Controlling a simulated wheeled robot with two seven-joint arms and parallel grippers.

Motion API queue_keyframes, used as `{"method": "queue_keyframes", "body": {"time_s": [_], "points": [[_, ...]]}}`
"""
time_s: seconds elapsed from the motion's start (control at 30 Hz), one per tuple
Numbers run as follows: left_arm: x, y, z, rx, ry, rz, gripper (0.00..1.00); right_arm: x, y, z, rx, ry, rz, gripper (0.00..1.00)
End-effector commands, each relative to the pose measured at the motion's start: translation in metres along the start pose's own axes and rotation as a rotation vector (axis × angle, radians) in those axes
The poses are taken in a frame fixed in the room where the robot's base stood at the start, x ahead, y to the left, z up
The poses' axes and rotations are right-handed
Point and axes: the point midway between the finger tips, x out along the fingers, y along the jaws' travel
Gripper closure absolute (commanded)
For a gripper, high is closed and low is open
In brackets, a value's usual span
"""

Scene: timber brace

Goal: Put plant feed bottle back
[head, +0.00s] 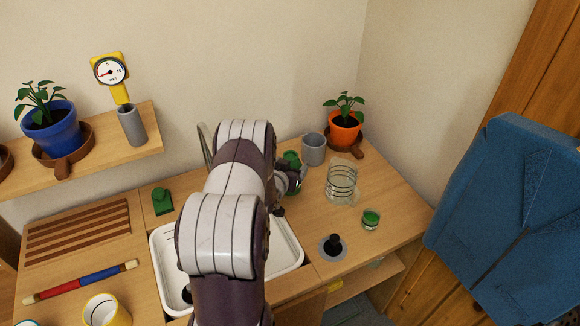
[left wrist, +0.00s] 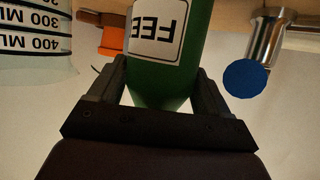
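The green plant feed bottle (left wrist: 180,75) fills the middle of the left wrist view, its white FEED label upside down there. My left gripper (left wrist: 160,95) has one finger on each side of the bottle, and both appear to touch it. In the head view my left arm covers much of the sink, and the gripper (head: 288,188) is partly hidden behind it, with green of the bottle (head: 291,159) showing beside it. I cannot tell whether the bottle rests on the counter. My right gripper is in neither view.
Close by stand a grey cup (head: 313,149), an orange plant pot (head: 344,129), a glass measuring jug (head: 341,183), a small green-filled glass (head: 371,219) and a black knob on a disc (head: 333,246). The white sink (head: 287,254) lies under my arm. A shelf (head: 100,150) is at upper left.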

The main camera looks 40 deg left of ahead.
Motion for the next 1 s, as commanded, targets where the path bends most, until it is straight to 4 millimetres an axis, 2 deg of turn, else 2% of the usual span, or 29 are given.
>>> {"method": "queue_keyframes", "body": {"time_s": [0.07,0.33,0.43,0.57,0.8,1.0], "points": [[0.0,0.0,0.0,0.0,-0.001,0.0,0.01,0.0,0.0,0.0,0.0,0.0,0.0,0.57],[-0.001,0.0,-0.002,0.0,-0.001,0.0,0.01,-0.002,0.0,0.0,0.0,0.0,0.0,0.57],[-0.007,0.0,-0.003,-0.001,-0.001,-0.001,0.01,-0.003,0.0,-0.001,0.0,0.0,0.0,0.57],[-0.032,0.0,-0.004,-0.001,-0.001,-0.002,0.01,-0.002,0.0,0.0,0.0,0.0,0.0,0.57],[-0.09,-0.001,-0.004,-0.001,0.0,-0.002,0.01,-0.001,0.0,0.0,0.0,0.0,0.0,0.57],[-0.118,0.001,-0.004,0.002,-0.005,0.0,0.01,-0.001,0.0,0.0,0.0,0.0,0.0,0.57]]}}
